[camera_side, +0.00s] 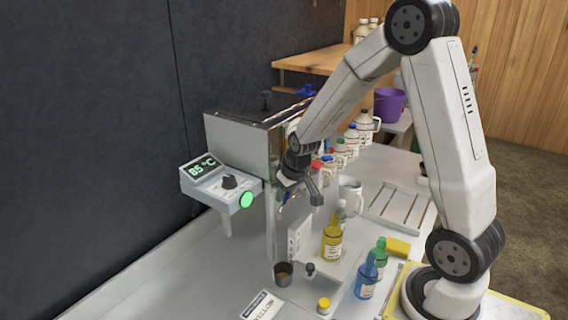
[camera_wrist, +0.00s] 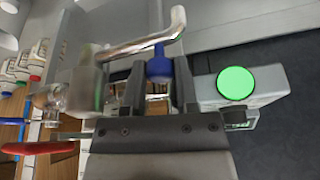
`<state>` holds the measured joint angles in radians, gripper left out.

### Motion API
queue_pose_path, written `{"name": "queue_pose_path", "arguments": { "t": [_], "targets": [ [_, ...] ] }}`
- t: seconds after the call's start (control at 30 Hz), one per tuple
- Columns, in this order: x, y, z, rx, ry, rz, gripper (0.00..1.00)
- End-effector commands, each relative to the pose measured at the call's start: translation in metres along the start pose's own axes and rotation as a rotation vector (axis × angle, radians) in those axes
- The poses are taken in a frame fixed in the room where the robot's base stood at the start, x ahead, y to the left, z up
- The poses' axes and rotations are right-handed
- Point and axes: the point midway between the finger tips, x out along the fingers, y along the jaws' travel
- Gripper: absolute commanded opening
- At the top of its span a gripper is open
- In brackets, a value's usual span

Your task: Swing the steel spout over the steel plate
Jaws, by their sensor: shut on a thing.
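The steel spout (camera_wrist: 140,45) is a bent, shiny pipe in the wrist view, running from a valve body (camera_wrist: 80,88) at left to an upturned end at right. A blue grip (camera_wrist: 158,66) hangs from the pipe between the two fingers of my gripper (camera_wrist: 159,85), which is shut on it. In the side view my gripper (camera_side: 313,196) is beside the front of the evaporator (camera_side: 238,146) and mostly hides the spout. A pale plate (camera_side: 342,258) lies on the bench below, under a yellow bottle; I cannot tell for sure that it is the steel plate.
A dark cup (camera_side: 283,275), blue bottle (camera_side: 367,275), green bottle (camera_side: 380,252) and grey mug (camera_side: 350,194) stand around the plate. A red handle (camera_wrist: 40,147) shows in the wrist view. Jugs line the back.

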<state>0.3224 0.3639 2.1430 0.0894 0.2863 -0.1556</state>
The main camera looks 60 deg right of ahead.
Motion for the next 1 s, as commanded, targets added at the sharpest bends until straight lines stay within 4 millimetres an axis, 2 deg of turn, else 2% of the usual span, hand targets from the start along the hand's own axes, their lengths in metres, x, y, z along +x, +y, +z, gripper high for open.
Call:
{"name": "queue_pose_path", "arguments": {
  "t": [0.7, 1.0],
  "targets": [
    [-0.007, 0.008, 0.017, 0.002, 0.0, 0.0, 0.0],
    [-0.007, 0.009, 0.019, 0.002, 0.001, 0.001, 0.0]
  ]
}}
